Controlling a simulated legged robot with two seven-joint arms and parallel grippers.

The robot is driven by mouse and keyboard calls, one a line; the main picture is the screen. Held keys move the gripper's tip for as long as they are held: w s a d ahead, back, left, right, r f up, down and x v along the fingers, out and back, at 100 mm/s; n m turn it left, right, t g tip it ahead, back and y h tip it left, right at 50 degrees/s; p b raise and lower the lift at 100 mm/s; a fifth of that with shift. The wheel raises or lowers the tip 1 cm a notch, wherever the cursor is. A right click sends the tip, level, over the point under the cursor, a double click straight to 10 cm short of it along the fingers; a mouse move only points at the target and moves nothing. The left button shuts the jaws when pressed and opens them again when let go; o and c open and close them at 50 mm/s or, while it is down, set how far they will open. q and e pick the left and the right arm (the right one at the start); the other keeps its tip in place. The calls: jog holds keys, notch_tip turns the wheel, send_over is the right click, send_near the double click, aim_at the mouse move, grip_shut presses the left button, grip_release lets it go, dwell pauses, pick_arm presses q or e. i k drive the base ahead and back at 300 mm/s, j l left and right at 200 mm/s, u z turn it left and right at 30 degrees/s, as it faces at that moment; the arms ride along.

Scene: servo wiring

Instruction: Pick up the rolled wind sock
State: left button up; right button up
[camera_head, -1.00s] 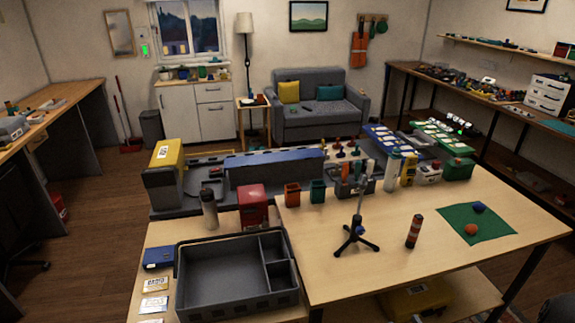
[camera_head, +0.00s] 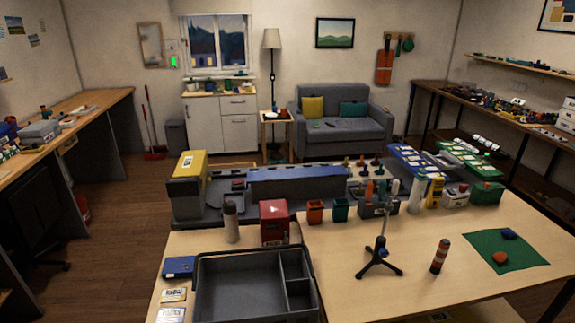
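Neither of my grippers shows in the head view.
A grey divided tray (camera_head: 205,285) sits at the front left. A red box (camera_head: 274,222), a bottle (camera_head: 231,222), small cups and other containers line the table's back edge. The mat holds a red lump (camera_head: 500,258) and a blue lump (camera_head: 509,234).

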aim_at(444, 246)
jog(key=z, duration=1.25)
